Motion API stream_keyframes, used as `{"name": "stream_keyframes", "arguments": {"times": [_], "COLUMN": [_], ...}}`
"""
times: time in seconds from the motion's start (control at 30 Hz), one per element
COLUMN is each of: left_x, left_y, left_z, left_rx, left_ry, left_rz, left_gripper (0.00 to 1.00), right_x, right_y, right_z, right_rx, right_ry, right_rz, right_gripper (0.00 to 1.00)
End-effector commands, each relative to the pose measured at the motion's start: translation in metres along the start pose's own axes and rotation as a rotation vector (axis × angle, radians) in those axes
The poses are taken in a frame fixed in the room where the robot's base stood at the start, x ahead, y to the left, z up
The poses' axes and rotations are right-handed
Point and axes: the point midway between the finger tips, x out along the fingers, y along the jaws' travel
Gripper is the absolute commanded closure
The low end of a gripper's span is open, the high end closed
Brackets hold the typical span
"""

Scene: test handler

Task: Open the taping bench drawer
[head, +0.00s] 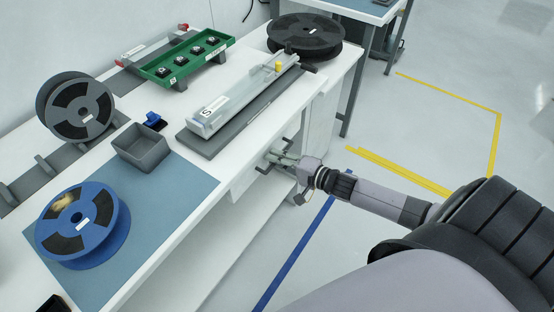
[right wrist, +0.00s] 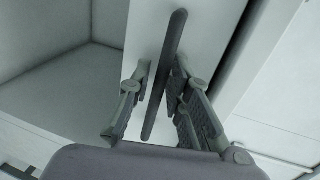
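The bench drawer's white front (right wrist: 200,30) fills the upper middle of the right wrist view, with a long dark bar handle (right wrist: 168,75) on it. In the head view the drawer is under the bench's front edge, and its handle (head: 263,168) is partly covered by my gripper. My right gripper (head: 276,158) is at the handle. In the right wrist view my right gripper (right wrist: 160,85) is open, one finger on each side of the bar. The left finger stands apart from it; the right finger is close, and contact is unclear. My left gripper is not visible.
On the white bench are a blue reel (head: 110,222), a grey reel (head: 62,121), a grey bin (head: 141,158), a long sealer-like device (head: 228,107), a green tray (head: 172,53) and a black reel (head: 328,29). Open floor with yellow and blue tape lies to the right.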

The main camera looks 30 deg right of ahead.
Motion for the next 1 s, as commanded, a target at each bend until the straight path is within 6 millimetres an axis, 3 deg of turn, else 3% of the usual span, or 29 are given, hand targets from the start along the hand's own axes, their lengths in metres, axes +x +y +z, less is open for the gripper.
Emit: {"name": "stream_keyframes", "arguments": {"times": [0.27, 0.53, 1.0], "left_x": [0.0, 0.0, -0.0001], "left_y": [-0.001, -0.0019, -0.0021], "left_z": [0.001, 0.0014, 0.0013], "left_rx": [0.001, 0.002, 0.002], "left_ry": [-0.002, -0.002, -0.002], "left_rz": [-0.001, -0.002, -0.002], "left_gripper": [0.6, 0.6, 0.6], "right_x": [0.001, 0.0008, 0.0006], "right_y": [0.0001, 0.0002, 0.0004], "right_z": [-0.0001, -0.0001, -0.0002], "right_rx": [0.0, 0.0, 0.0], "right_ry": [0.0, 0.0, 0.0], "right_rz": [0.0, 0.001, 0.001], "right_gripper": [0.82, 1.0, 1.0]}}
